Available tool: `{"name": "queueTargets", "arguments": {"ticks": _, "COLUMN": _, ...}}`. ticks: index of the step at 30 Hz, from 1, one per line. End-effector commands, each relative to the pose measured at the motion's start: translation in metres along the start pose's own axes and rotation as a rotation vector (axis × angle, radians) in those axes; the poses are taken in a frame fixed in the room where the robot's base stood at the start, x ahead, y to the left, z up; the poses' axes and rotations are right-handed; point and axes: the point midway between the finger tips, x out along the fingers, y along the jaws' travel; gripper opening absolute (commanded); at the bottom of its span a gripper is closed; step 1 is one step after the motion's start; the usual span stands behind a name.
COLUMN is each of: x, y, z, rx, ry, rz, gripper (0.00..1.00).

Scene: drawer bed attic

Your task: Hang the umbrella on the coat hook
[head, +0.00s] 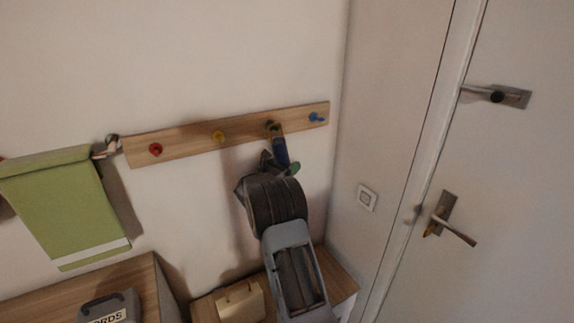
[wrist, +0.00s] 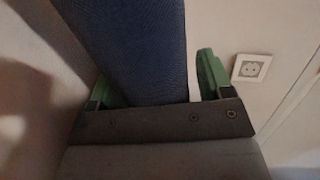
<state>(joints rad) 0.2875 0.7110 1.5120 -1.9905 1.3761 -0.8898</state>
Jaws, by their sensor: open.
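The coat hook rail (head: 188,142) is a wooden board on the wall with red (head: 155,149), yellow (head: 218,136), green (head: 271,125) and blue (head: 315,117) knobs. The blue umbrella (head: 281,152) is upright just below the green knob, its top end at that knob. Whether its loop is around the knob is too small to tell. My gripper (head: 279,168) is at the umbrella's lower visible part. In the wrist view, the umbrella (wrist: 135,45) stands between the green fingers of my open gripper (wrist: 155,85), with a gap on the right. My arm hides what is below.
A green towel (head: 68,205) hangs at the left. A wooden cabinet (head: 85,280) and a low bench with a beige bag (head: 241,302) stand below. A door with handles (head: 447,215) is at the right. A wall socket (wrist: 251,68) is beside my gripper in the wrist view.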

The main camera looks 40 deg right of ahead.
Motion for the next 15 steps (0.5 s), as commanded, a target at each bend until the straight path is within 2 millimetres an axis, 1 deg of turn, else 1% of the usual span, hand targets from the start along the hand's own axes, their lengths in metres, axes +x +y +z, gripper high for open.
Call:
{"name": "queueTargets", "arguments": {"ticks": 4, "x": -0.002, "y": 0.002, "z": 0.001, "rx": 0.002, "ry": -0.001, "rz": 0.007, "gripper": 0.81}}
{"name": "queueTargets", "arguments": {"ticks": 7, "x": -0.011, "y": 0.003, "z": 0.001, "rx": 0.002, "ry": -0.002, "rz": 0.010, "gripper": 0.81}}
{"name": "queueTargets", "arguments": {"ticks": 11, "x": -0.034, "y": 0.003, "z": 0.000, "rx": 0.002, "ry": -0.001, "rz": 0.014, "gripper": 0.81}}
{"name": "queueTargets", "arguments": {"ticks": 15, "x": -0.062, "y": 0.001, "z": 0.000, "rx": 0.002, "ry": -0.001, "rz": 0.009, "gripper": 0.81}}
